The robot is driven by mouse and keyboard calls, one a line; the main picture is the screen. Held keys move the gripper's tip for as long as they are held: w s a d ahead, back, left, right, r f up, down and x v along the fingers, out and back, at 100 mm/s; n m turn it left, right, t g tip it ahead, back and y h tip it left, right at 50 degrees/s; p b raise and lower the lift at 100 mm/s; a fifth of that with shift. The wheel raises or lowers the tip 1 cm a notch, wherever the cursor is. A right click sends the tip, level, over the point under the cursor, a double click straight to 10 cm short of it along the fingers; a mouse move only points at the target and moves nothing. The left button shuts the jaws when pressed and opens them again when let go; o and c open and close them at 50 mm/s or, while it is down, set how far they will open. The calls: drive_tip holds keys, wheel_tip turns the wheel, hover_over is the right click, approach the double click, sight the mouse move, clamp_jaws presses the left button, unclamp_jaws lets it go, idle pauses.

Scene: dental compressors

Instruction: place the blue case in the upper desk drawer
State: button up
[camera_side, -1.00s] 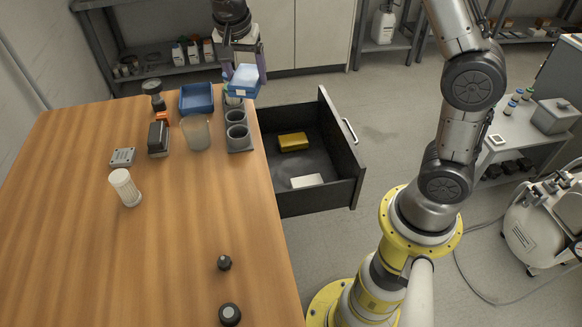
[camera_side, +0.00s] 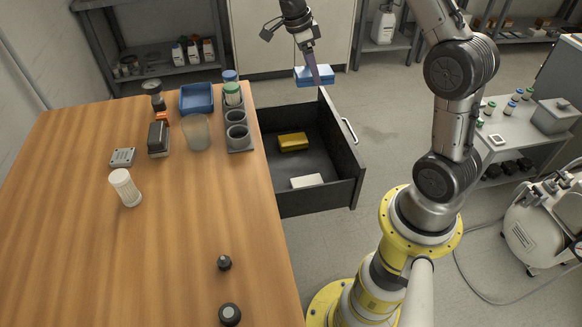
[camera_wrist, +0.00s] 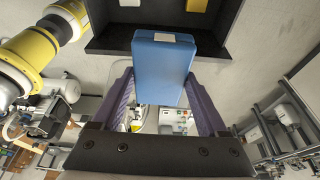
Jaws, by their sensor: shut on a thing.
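The blue case (camera_side: 314,75) is held by my gripper (camera_side: 316,72), up in the air near the far end of the open drawer. In the wrist view the blue case (camera_wrist: 163,68) sits between the two purple fingers of my gripper (camera_wrist: 163,88), with a pale label on its upper part. The upper desk drawer (camera_side: 335,160) is pulled out from the right side of the desk. It holds a yellow box (camera_side: 293,142) toward its far side and a white box (camera_side: 306,181) nearer. The wrist view shows the drawer's dark edge (camera_wrist: 110,44) beyond the case.
The wooden desk (camera_side: 190,260) carries a blue tray (camera_side: 196,98), a grey holder with bottles (camera_side: 240,142), a clear cup (camera_side: 196,133) and a white cylinder (camera_side: 125,187). The drawer's dark floor between and beside its boxes is bare.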

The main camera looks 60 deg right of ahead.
sight(310, 164)
wheel_tip(310, 164, down, 33)
drive_tip(key=shift+r, duration=0.2)
drive_tip(key=shift+f, duration=0.15)
drive_tip(key=o, duration=1.3)
